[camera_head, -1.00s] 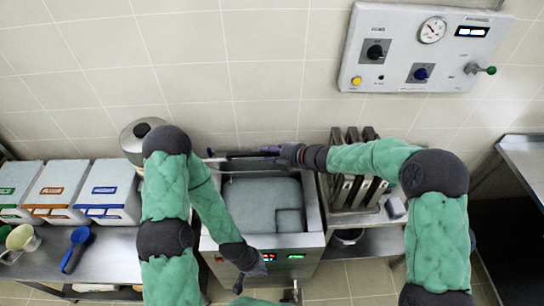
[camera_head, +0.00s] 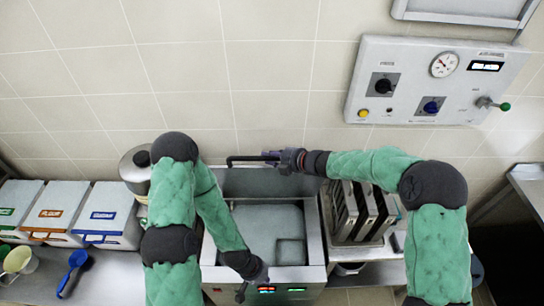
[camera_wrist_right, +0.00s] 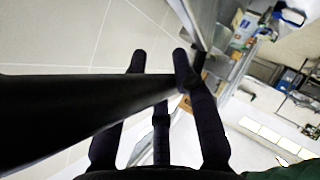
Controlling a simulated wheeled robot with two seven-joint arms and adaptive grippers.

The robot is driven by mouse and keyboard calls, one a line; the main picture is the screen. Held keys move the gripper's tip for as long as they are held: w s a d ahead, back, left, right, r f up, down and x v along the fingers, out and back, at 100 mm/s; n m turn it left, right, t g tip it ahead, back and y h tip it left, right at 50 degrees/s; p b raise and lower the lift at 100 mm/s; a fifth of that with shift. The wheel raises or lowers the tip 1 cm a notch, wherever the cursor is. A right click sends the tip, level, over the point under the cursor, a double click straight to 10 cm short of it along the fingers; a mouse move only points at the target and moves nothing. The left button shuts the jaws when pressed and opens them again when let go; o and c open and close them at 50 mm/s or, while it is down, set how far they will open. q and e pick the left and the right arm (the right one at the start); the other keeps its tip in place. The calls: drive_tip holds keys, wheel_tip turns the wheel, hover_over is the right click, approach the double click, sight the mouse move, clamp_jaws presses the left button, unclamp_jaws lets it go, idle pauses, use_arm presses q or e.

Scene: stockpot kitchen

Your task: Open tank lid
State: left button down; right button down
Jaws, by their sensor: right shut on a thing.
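The tank (camera_head: 313,240) is a steel box with an open top. A grey inner surface shows inside it. Its lid (camera_head: 265,182) stands raised at the back of the tank, with a dark bar handle (camera_head: 243,158) along its top. My right gripper (camera_head: 291,160) is shut on the right part of this handle. In the right wrist view the black handle (camera_wrist_right: 60,110) runs in from the left to between the fingers (camera_wrist_right: 160,80). My left gripper (camera_head: 254,280) is low at the tank's front edge, near the lit displays; its finger opening is unclear.
A control panel (camera_head: 405,105) with a gauge hangs on the wall at right. Dark upright plates in a rack (camera_head: 345,215) stand close right of the tank. A lidded pot (camera_head: 135,170), several white bins (camera_head: 108,205) and a blue scoop (camera_head: 72,270) are at left.

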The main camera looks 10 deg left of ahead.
drive_tip(key=shift+s+f, duration=0.15)
drive_tip(key=shift+f, duration=0.1)
drive_tip(key=c, duration=0.9)
unclamp_jaws()
drive_tip(key=shift+c, duration=0.2)
drive_tip(key=shift+r, duration=0.1)
drive_tip(key=v, duration=1.2)
drive_tip(key=shift+r, duration=0.15)
